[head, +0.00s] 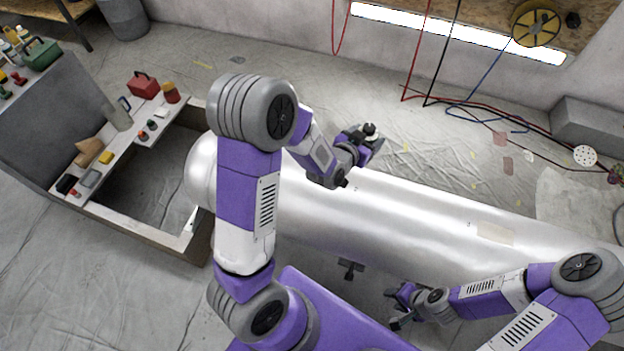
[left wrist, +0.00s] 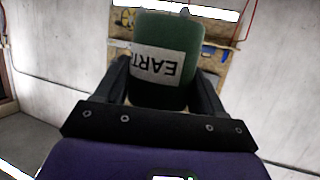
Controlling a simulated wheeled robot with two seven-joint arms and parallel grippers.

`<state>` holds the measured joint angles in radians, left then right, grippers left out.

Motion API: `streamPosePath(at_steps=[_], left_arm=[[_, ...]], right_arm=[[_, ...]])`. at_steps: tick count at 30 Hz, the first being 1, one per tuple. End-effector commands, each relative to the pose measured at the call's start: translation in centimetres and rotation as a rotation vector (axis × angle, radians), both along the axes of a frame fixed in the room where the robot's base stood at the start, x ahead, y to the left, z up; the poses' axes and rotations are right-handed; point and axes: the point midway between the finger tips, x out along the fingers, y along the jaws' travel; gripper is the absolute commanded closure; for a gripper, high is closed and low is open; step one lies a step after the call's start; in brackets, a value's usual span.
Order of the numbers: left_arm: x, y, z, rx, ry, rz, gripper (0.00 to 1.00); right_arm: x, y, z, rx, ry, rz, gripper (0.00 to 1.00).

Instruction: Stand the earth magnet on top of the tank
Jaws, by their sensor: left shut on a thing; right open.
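The tank (head: 420,210) is a long, shiny silver cylinder lying on its side across the head view. My left gripper (head: 368,140) is at the tank's far upper edge in the picture; its height over the tank is hard to tell. It is shut on the earth magnet (left wrist: 160,65), a dark green rounded block with a white label reading "EART", upside down in the left wrist view. In the head view the magnet is small and partly hidden by the fingers. My right gripper (head: 400,305) is open and empty, low on the tank's near side.
A bench (head: 120,145) with a red toolbox (head: 143,85) and several small items stands at the left. Hoses and cables (head: 455,105) lie along the back wall. A grey block (head: 590,125) stands at the right. The tank's upper surface looks bare apart from a pale patch (head: 495,233).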

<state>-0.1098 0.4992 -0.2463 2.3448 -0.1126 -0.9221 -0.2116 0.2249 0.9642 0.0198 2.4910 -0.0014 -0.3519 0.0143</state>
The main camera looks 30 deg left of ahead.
Motion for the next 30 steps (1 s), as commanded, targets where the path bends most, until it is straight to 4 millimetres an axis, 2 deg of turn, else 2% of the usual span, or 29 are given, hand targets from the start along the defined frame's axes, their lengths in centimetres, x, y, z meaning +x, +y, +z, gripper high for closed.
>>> streamPosePath(at_steps=[1, 6, 15, 22, 30], left_arm=[[0.1, 1.4, -1.2, 0.0, 0.001, -0.013, 0.74], [-0.3, 4.8, -4.2, -0.004, -0.001, -0.1, 0.74], [-2.9, 9.5, -8.4, -0.003, 0.001, -0.234, 0.74], [-4.1, 10.8, -10.0, 0.001, 0.003, -0.278, 0.74], [-4.2, 10.8, -14.9, 0.001, 0.003, -0.282, 0.74]], right_arm=[[0.0, 0.0, -0.5, 0.0, 0.0, -0.001, 0.57], [0.0, 0.0, -1.3, 0.0, 0.0, 0.0, 0.57], [0.0, 0.0, -2.4, 0.0, 0.0, 0.0, 0.57], [0.0, 0.0, -2.8, 0.0, 0.0, 0.0, 0.57], [0.0, 0.0, -4.5, 0.0, 0.0, 0.0, 0.57]])
